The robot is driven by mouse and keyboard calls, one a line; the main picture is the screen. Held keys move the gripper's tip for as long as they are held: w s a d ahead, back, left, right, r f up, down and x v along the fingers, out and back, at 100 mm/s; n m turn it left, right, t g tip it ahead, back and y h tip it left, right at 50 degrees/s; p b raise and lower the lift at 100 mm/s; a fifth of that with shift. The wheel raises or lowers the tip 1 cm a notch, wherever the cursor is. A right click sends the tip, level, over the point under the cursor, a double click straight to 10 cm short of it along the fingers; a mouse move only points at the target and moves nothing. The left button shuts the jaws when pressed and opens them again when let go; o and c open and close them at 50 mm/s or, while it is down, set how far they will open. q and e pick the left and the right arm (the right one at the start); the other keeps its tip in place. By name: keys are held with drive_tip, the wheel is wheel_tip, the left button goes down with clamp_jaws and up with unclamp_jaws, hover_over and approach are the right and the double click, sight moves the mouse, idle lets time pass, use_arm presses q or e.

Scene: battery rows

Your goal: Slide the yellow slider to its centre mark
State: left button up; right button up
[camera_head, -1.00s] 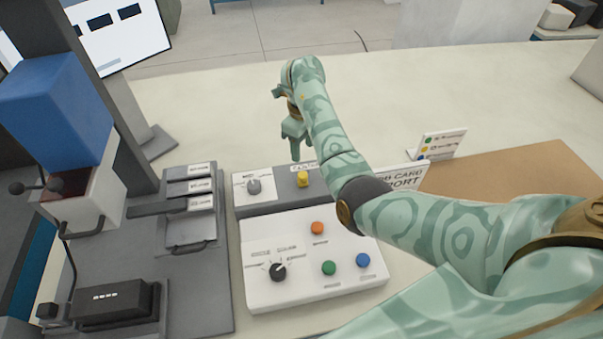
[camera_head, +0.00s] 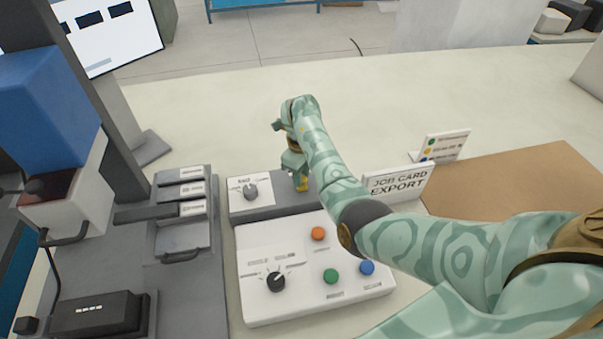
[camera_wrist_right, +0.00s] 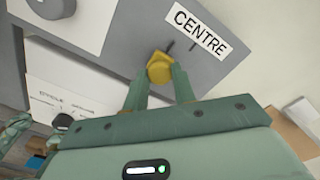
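The yellow slider (camera_head: 304,185) sits on the grey strip at the back of the control panel, partly hidden by my right gripper in the head view. It also shows in the right wrist view (camera_wrist_right: 160,68), a little away from the white CENTRE label (camera_wrist_right: 201,34). Short dark marks show between slider and label. My right gripper (camera_head: 298,180) is down at the slider. In the right wrist view its two fingers (camera_wrist_right: 162,78) stand apart with the slider at their tips; whether they press on it cannot be told. My left gripper is not in view.
A grey knob (camera_head: 250,191) is left of the slider. In front are a black knob (camera_head: 276,282) and orange (camera_head: 318,233), green (camera_head: 331,276) and blue (camera_head: 367,268) buttons. A job card sign (camera_head: 400,184) stands to the right. The table behind is clear.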

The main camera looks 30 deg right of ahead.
sight(311, 186)
drive_tip(key=shift+s+d+r+p, duration=0.15)
drive_tip(key=shift+d+p, duration=0.15)
drive_tip(key=shift+d, duration=0.25)
drive_tip(key=shift+s+d+p, duration=0.1)
drive_tip(key=shift+d+p, duration=0.2)
drive_tip(key=shift+d, duration=0.2)
clamp_jaws()
drive_tip(key=shift+d, duration=0.25)
drive_tip(key=o, duration=1)
unclamp_jaws()
drive_tip(key=shift+o, duration=0.2)
wheel_tip(311, 186, up, 16)
drive_tip(key=p, duration=0.7)
drive_tip(key=shift+s, duration=0.15)
